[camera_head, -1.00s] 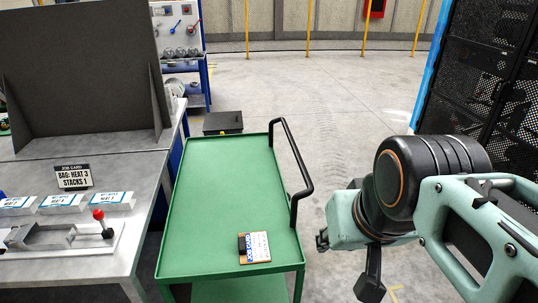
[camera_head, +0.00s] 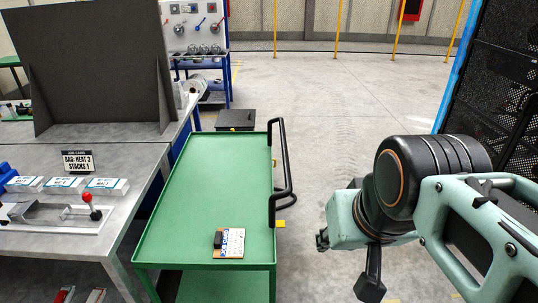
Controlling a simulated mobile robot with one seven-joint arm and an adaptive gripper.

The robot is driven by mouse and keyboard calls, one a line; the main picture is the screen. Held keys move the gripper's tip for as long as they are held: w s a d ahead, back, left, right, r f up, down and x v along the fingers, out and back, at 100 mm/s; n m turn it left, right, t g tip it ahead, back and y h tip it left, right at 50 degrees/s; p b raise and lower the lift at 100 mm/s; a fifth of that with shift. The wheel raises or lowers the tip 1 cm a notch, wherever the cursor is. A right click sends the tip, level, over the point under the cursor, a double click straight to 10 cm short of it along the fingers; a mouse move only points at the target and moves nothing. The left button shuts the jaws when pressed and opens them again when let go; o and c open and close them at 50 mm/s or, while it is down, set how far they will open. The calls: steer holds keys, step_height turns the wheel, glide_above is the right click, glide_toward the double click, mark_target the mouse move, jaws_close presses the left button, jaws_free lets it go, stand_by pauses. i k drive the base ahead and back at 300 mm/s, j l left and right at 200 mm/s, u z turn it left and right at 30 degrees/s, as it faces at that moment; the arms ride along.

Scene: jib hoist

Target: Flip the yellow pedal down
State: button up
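A small yellow tab (camera_head: 280,224), which looks like a pedal, sticks out at the right side of the green cart (camera_head: 190,190), below its black handle. Another small yellow bit (camera_head: 235,129) shows at the cart's far edge. I cannot tell from this view whether either pedal is up or down. My arm reaches in from the right.
A printed card with a dark block (camera_head: 229,242) lies on the cart. A grey workbench (camera_head: 120,210) with a job card stands at left. A black box (camera_head: 236,118) lies beyond the cart. Black mesh racks (camera_head: 495,100) stand at right. Floor beyond my arm is clear.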

mark_target(279, 223)
steer(key=l+u, duration=0.15)
steer(key=l, duration=0.35)
steer(key=k+l+u, duration=0.15)
steer(key=l, duration=0.3)
steer(key=l+u, duration=0.15)
steer(key=l, duration=0.35)
steer(key=i+l+u, duration=0.2)
steer(key=i+l, duration=0.3)
steer(key=i, duration=0.25)
steer(key=i+l+u, duration=0.2)
steer(key=i+l, duration=0.4)
steer(key=i+l+u, duration=0.15)
steer(key=i+l, duration=0.6)
steer(key=i+l+u, duration=0.2)
steer(key=i+l, duration=0.45)
steer(key=i+l+z, duration=0.1)
steer(key=l, duration=0.15)
steer(key=i+l+z, duration=0.15)
steer(key=k+l, duration=0.05)
steer(key=l, duration=0.05)
